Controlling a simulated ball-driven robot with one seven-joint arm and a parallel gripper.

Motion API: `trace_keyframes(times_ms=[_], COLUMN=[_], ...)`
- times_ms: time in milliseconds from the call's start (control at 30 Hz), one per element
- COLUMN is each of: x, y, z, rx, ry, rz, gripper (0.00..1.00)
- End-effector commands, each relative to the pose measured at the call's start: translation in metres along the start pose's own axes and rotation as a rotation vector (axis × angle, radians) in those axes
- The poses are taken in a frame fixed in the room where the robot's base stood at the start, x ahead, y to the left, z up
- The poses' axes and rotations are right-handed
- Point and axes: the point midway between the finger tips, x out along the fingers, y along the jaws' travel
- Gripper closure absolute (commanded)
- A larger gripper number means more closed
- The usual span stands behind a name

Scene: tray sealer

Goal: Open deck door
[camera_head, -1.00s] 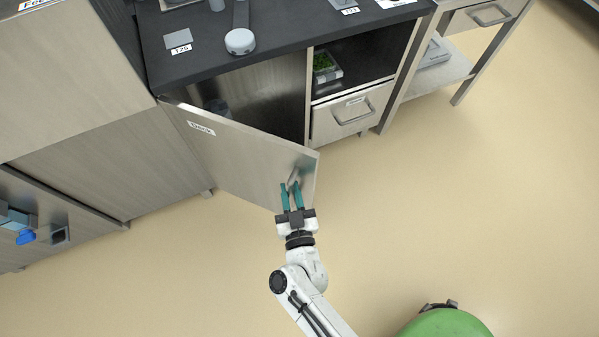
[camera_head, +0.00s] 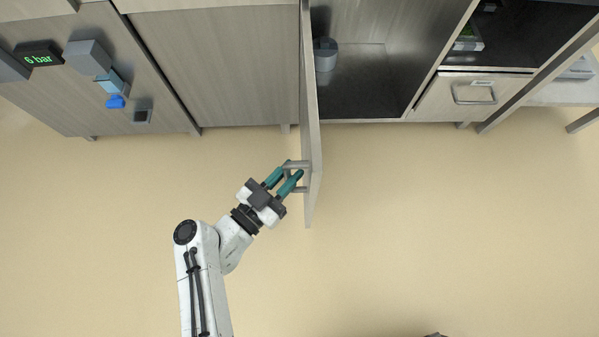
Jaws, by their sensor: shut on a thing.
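The deck door (camera_head: 312,120) stands swung out from the cabinet, seen almost edge-on, roughly square to the cabinet front. Its bar handle (camera_head: 303,165) is on the left face, near the free end. My gripper (camera_head: 291,175), with teal fingers, is to the left of the door and shut on the handle. The door's label is out of sight from this angle. Behind the door, the open compartment (camera_head: 365,95) shows a dark floor and a grey round container (camera_head: 325,55) at its left.
A closed drawer (camera_head: 473,95) with a handle is right of the compartment, below a dark shelf bay. The beige floor (camera_head: 420,220) right of the door is clear.

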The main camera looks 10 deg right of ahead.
Motion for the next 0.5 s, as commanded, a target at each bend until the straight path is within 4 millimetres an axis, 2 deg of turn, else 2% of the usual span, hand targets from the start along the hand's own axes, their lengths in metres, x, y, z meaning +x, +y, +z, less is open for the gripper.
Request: trace_keyframes(times_ms=[200,500], x=[-0.0032,-0.0045], y=[-0.0086,-0.0102], z=[0.0012,0.0006], rx=[0.0,0.0], ry=[-0.001,-0.002], rz=[-0.001,-0.002], gripper=[1.0,1.0])
